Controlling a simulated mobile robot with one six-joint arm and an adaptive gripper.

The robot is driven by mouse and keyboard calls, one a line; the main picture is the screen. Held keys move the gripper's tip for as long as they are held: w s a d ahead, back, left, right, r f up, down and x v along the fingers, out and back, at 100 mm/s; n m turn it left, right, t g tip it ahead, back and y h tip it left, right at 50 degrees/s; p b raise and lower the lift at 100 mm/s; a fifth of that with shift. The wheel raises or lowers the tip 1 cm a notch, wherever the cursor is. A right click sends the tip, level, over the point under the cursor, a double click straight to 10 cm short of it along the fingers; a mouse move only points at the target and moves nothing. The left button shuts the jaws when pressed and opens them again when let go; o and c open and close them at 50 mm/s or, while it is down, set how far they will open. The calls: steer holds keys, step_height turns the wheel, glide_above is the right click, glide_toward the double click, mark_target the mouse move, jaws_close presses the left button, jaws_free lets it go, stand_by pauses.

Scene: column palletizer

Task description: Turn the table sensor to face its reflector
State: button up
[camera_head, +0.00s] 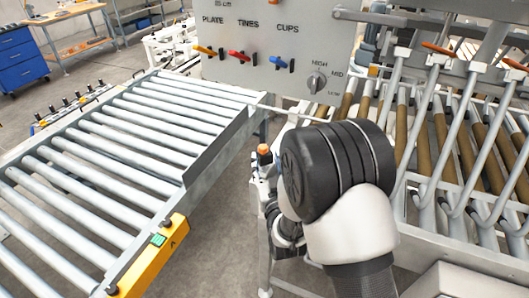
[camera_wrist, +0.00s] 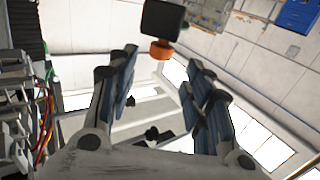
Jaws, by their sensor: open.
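A small black box with an orange cap (camera_wrist: 162,22) shows at the top of the wrist view, beyond the gap between my fingertips. An orange cap (camera_head: 264,150) on a small mount beside the roller table's right edge shows in the head view; it looks like the same thing, likely the table sensor. My gripper (camera_wrist: 163,72) is open, with nothing between its fingers and clear of the box. In the head view my wrist hides most of the gripper (camera_head: 284,236). I cannot pick out the reflector for certain.
A roller table (camera_head: 120,140) fills the left, with a yellow end piece (camera_head: 150,258) bearing a green square. A grey panel (camera_head: 275,35) with levers and a dial stands behind. A machine with brown rollers and bent bars (camera_head: 440,130) is close on the right.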

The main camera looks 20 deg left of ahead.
mark_target(264, 150)
steer(key=x, duration=0.5)
